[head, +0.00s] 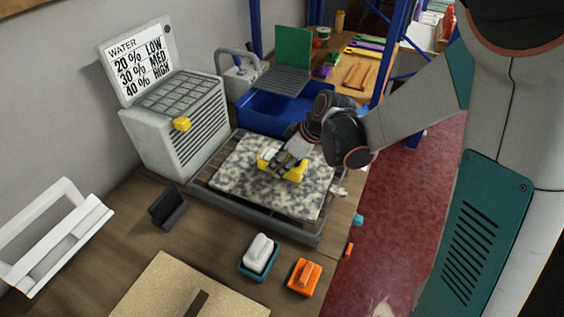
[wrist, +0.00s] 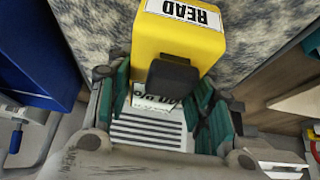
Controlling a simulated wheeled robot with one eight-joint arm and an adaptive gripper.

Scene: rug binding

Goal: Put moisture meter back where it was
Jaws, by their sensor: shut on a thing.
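The yellow moisture meter (head: 295,175) is at the middle of a grey speckled rug piece (head: 235,170), partly hidden by my fingers. In the wrist view the meter (wrist: 178,45) shows a white READ label and a black block on its face. My gripper (head: 284,160) is shut on the meter, with a teal-padded finger on each side in the wrist view. Whether the meter touches the rug or hangs just above it, I cannot tell. A small dark holder (head: 168,207) stands on the bench left of the rug's tray, with nothing visible in it.
The rug lies in a dark slatted tray (head: 262,226). A grey vented unit (head: 178,120) with a WATER chart (head: 139,62) stands behind left. A blue basin (head: 265,118) is behind. A teal dish with a white brush (head: 260,254) and an orange block (head: 304,277) lie in front.

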